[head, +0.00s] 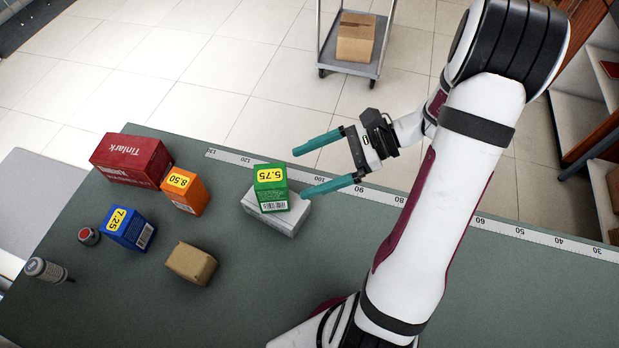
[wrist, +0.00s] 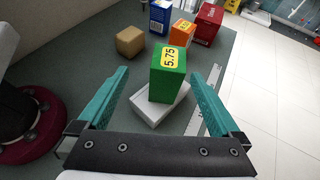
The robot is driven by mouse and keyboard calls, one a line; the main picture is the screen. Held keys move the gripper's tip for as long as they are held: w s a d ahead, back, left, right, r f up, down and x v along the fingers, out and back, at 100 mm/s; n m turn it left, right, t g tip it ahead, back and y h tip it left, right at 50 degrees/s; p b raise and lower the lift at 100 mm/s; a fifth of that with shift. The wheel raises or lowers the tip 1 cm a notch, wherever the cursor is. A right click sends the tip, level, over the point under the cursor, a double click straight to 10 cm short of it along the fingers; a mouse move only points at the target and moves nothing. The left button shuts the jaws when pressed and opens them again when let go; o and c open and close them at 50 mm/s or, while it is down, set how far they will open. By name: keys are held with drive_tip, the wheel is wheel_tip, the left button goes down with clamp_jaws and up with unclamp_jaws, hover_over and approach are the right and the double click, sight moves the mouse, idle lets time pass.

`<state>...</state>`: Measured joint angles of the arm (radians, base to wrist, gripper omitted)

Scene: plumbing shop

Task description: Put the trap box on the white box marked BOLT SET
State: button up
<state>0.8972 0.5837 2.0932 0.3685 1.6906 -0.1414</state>
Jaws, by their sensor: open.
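A green box (head: 271,188) with a yellow 5.75 label stands upright on a white box (head: 287,218); no trap name is readable on it. The green box also shows in the wrist view (wrist: 168,75), on top of the white box (wrist: 150,112). I cannot read the marking BOLT SET on the white box. My gripper (head: 300,174) is open and empty, just right of the green box, with its teal fingers pointing toward it. In the wrist view the green box appears between the fingers and ahead of them, apart from both.
A brown box (head: 191,263) sits nearer. A ruler strip (head: 398,199) runs along the far edge.

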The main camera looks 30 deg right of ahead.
drive_tip(key=s+a+r+n+g+h, duration=0.2)
drive_tip(key=s+a+n+h, duration=0.3)
drive_tip(key=s+n, duration=0.2)
drive_tip(key=s+a+r+n+g+h, duration=0.2)
drive_tip(key=s+a+n+h, duration=0.3)
drive_tip(key=s+n, duration=0.3)
drive_tip(key=shift+a+r+n, duration=0.45)
drive_tip(key=shift+r+n, duration=0.15)
drive_tip(key=shift+r, duration=0.25)
